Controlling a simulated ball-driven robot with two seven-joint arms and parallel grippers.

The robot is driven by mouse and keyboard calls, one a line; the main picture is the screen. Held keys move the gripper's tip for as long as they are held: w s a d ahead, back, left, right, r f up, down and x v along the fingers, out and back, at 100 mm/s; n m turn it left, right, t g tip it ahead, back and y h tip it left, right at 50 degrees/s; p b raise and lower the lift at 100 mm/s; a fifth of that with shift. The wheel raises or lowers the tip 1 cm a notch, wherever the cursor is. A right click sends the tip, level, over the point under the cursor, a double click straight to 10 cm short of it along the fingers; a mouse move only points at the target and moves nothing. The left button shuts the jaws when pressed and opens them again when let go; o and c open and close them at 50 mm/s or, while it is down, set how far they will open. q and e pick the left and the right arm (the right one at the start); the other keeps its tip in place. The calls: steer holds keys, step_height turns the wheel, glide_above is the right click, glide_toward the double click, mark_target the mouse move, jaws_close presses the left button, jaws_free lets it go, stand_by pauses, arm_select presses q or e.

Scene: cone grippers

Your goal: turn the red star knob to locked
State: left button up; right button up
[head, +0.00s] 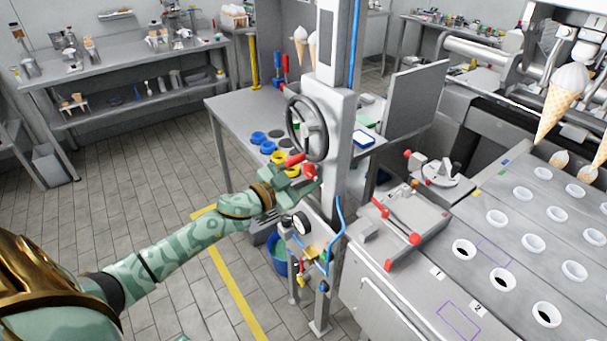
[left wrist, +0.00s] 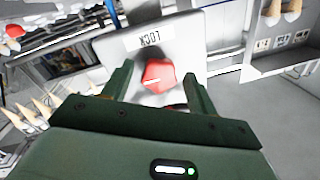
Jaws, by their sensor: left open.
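A white label (left wrist: 150,38) reading LOCK, upside down in this view, is on the plate beyond the knob. My left gripper (left wrist: 158,88) is open, with one finger on each side of the knob and visible gaps between. In the head view the left gripper (head: 298,182) is at the column below the handwheel. The knob (head: 308,172) shows partly there. My right gripper is not in view.
A gauge (head: 301,223) and blue hoses are below. A table with colored rings (head: 268,146) stands behind. A red-handled clamp fixture (head: 402,215) is to the right.

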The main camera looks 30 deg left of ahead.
arm_select(q)
steer(key=shift+c, duration=0.2)
steer(key=c, duration=0.9)
steer(key=shift+m, duration=0.3)
steer(key=m+b, duration=0.1)
steer(key=m, duration=0.2)
steer(key=shift+f+m, duration=0.1)
steer(key=shift+m, duration=0.3)
steer(key=m+b, duration=0.1)
steer(key=m, duration=0.1)
steer(key=m+b, duration=0.1)
steer(key=m, duration=0.1)
steer(key=shift+w+m+t+h, duration=0.1)
steer(key=shift+m+t+h, duration=0.2)
steer(key=shift+m, duration=0.1)
steer(key=m+b, duration=0.2)
steer(key=m, duration=0.3)
steer(key=shift+h, duration=0.4)
steer(key=shift+m+h+b, duration=0.3)
steer(key=shift+m+b, duration=0.8)
steer(key=shift+m, duration=1.3)
